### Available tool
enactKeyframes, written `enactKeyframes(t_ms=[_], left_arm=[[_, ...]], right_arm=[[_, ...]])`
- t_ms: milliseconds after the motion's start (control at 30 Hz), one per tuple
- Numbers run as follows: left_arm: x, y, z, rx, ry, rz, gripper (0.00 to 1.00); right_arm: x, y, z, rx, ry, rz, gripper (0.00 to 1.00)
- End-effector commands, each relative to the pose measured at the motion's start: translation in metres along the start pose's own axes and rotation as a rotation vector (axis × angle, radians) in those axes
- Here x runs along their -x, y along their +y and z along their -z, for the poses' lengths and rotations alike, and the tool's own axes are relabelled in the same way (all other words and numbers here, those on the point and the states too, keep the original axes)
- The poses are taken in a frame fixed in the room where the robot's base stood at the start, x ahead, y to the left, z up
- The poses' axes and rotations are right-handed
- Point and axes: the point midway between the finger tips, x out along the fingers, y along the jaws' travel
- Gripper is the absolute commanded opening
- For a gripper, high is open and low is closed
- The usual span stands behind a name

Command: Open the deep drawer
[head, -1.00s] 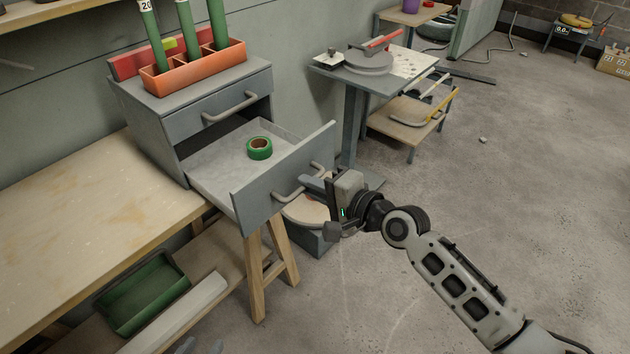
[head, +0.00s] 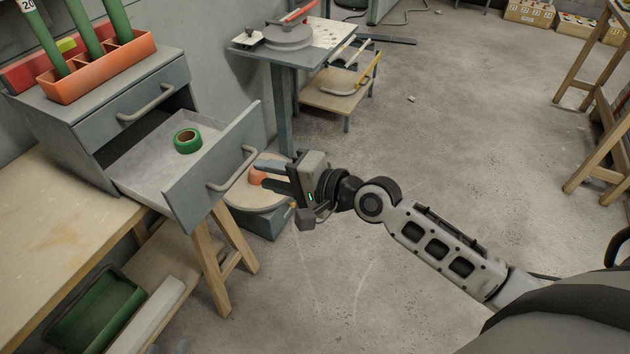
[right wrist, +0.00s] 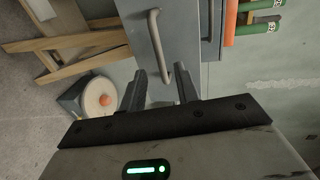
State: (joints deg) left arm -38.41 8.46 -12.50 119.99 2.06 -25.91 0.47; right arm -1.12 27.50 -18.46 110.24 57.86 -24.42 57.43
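The grey cabinet (head: 60,128) has a shut upper drawer (head: 152,97) and a lower, deeper drawer (head: 215,176) pulled well out. A roll of green tape (head: 188,141) lies inside the open drawer. The open drawer's bar handle (head: 234,171) is on its front. My right gripper (head: 268,173) is open and empty, just to the right of this handle and apart from it. In the right wrist view, its two fingers (right wrist: 160,90) are spread, with the handle (right wrist: 157,45) beyond them. My left gripper is not seen.
An orange rack (head: 98,68) with green tubes stands on the cabinet. A wooden bench (head: 60,245) is below left. A round-topped stool or bin (head: 258,192) with an orange item sits behind my right gripper. A grey stand (head: 283,95) is further back.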

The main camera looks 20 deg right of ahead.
Motion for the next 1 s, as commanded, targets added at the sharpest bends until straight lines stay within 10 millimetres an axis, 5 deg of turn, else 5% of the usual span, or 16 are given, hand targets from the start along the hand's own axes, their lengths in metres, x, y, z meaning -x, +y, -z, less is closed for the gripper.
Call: enactKeyframes(t_ms=[200, 400, 1000], left_arm=[[-0.003, 0.000, -0.005, 0.005, 0.000, -0.002, 0.36], [-0.006, 0.001, -0.006, 0.014, 0.006, -0.007, 0.36], [-0.004, 0.002, -0.004, 0.023, 0.013, -0.008, 0.36]], right_arm=[[0.055, 0.003, -0.001, 0.001, -0.003, -0.005, 0.32], [0.090, 0.003, 0.000, 0.001, 0.000, -0.004, 0.32], [0.104, 0.000, 0.000, -0.001, 0.000, 0.002, 0.32]])
